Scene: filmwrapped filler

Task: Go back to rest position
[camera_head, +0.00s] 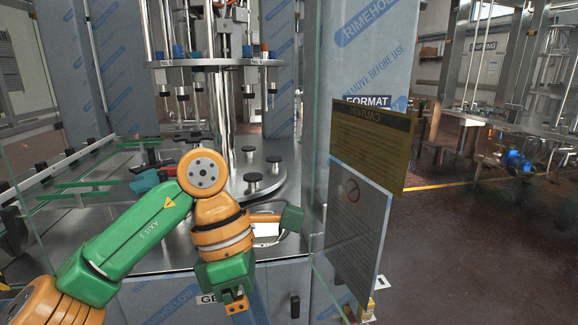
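My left arm, in orange and green, comes in from the lower left, bends at an orange joint and runs down in front of the filling machine's round steel table (262,183). A green block at its lower end carries a small orange bracket with dark holes near the bottom edge. No fingertips can be made out there, so I cannot tell whether the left gripper is open or shut, or whether it holds anything. My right gripper is not in view.
A clear glass panel with a yellow caution sign (372,143) and a pale no-entry sign (356,231) stands right of the arm. A green-railed conveyor (85,180) lies to the left. The dark floor (470,260) at right is open.

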